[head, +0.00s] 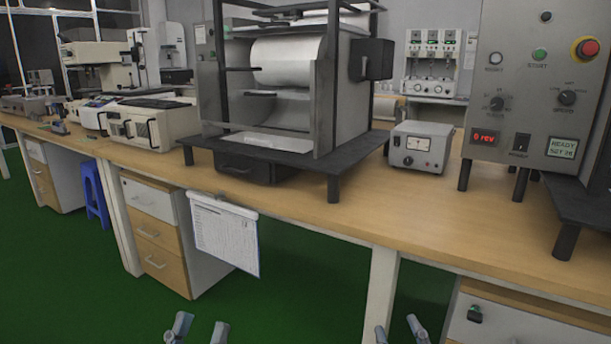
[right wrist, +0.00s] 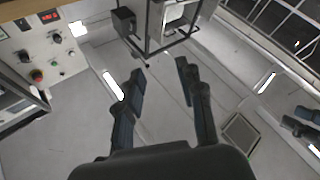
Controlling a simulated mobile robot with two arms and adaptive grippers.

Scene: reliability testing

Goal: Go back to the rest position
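My left gripper (head: 202,329) shows at the bottom edge of the head view, its two fingertips apart with nothing between them. My right gripper (head: 398,329) is also at the bottom edge, further right, with its fingertips apart and empty. Both are in front of the workbench (head: 330,215) and touch nothing visible. In the right wrist view the right gripper (right wrist: 161,68) has its two dark fingers spread with clear space between them. Part of my left gripper (right wrist: 306,124) shows at that view's right edge. Most of both arms is out of the head view.
The bench holds a large machine with a white roll (head: 287,62), a small meter box (head: 420,147) and a control panel (head: 527,85). A clipboard (head: 224,235) hangs from its front edge. Drawers (head: 155,230) and a blue stool (head: 95,198) stand below. Green floor (head: 70,290) is open at left.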

